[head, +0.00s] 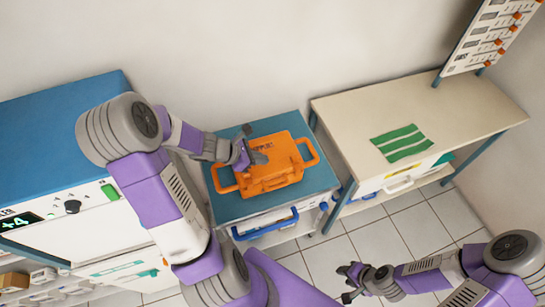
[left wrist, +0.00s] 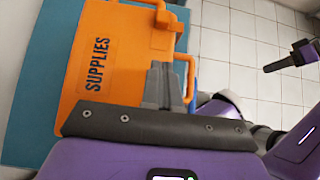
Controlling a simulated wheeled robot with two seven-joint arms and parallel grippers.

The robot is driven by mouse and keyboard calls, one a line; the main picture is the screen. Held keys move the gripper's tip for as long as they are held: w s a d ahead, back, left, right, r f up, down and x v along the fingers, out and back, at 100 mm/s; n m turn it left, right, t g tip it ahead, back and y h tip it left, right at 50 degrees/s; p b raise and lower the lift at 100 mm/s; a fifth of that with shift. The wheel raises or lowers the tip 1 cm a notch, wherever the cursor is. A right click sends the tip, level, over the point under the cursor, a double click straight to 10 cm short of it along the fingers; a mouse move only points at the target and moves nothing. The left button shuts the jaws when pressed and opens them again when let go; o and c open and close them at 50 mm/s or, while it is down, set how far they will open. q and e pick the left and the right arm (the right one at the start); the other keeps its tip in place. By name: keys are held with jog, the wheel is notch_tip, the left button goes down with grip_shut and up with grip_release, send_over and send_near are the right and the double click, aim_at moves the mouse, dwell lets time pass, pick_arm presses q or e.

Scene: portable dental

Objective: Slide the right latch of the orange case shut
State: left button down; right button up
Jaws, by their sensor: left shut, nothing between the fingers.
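The orange case (head: 285,152) lies flat and closed on a small cart with a blue top. In the left wrist view, the case (left wrist: 75,75) shows the word SUPPLIES and an orange latch block (left wrist: 163,38) on its edge. My left gripper (head: 262,158) is over the case, with its fingers shut and empty. In the left wrist view the left fingers (left wrist: 164,84) are at the case's latch edge; whether they touch it I cannot tell. A latch near them is hidden or unclear. My right gripper (head: 346,283) is open and empty, away from the case above the floor.
The blue cart top (head: 228,205) has a narrow free border around the case. A blue handle (head: 265,226) sticks out on the cart's front. A beige table (head: 440,105) with a green striped cloth (head: 402,143) stands right, and a blue-topped cabinet (head: 55,115) left.

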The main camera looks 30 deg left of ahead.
pick_arm(q)
jog(key=v, duration=0.4)
jog(key=shift+s+a+r+p, duration=0.1)
jog(key=shift+r+p, duration=0.1)
jog(key=shift+p, duration=0.2)
